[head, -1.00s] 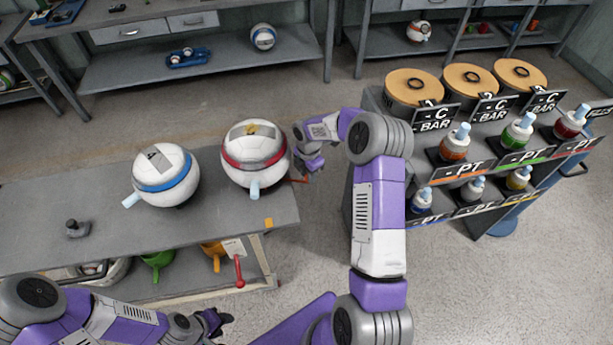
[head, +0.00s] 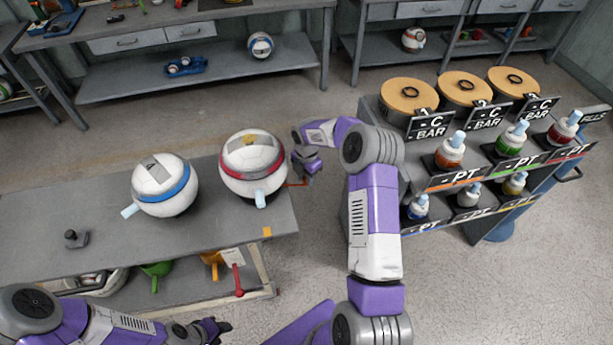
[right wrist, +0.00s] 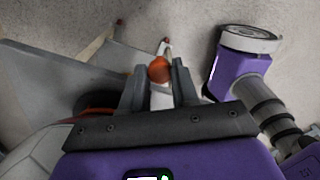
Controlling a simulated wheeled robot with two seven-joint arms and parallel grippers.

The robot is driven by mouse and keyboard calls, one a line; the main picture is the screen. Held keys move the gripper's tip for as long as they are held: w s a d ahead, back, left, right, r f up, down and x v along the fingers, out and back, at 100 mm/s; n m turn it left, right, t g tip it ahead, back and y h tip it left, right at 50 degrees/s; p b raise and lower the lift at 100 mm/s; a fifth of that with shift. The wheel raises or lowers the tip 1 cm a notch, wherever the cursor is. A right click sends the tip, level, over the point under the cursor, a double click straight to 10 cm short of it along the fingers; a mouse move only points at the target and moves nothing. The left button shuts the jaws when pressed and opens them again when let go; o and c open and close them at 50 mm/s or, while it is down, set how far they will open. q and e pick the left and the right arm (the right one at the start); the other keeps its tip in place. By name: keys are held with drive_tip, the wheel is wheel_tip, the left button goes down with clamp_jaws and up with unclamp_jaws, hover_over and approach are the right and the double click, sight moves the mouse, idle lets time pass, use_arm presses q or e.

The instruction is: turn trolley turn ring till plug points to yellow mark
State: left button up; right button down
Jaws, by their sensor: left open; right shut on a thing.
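A white ball with a red band (head: 253,168) sits at the right end of the grey trolley top (head: 225,235). Its pale blue plug (head: 260,199) points to the front, slightly right. The yellow mark (head: 267,231) is on the trolley's front edge, just right of the plug's direction. A red-orange handle (head: 297,184) sticks out to the ball's right. My right gripper (head: 308,170) is shut on this handle; the right wrist view shows its orange knob (right wrist: 159,69) between the fingers. My left gripper (head: 215,328) is open and empty in front of the trolley.
A blue-banded ball (head: 164,185) and a small dark grey knob-like piece (head: 76,239) stand on the trolley. A red-tipped lever (head: 238,280) hangs at its front. A rack of bottles and wood-lidded drums (head: 465,88) stands right of my right arm.

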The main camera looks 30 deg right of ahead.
drive_tip(key=c, duration=0.9)
unclamp_jaws()
drive_tip(key=shift+o, duration=0.2)
wheel_tip(320, 180, up, 8)
drive_tip(key=shift+f+p, duration=0.2)
drive_tip(key=shift+p, duration=0.25)
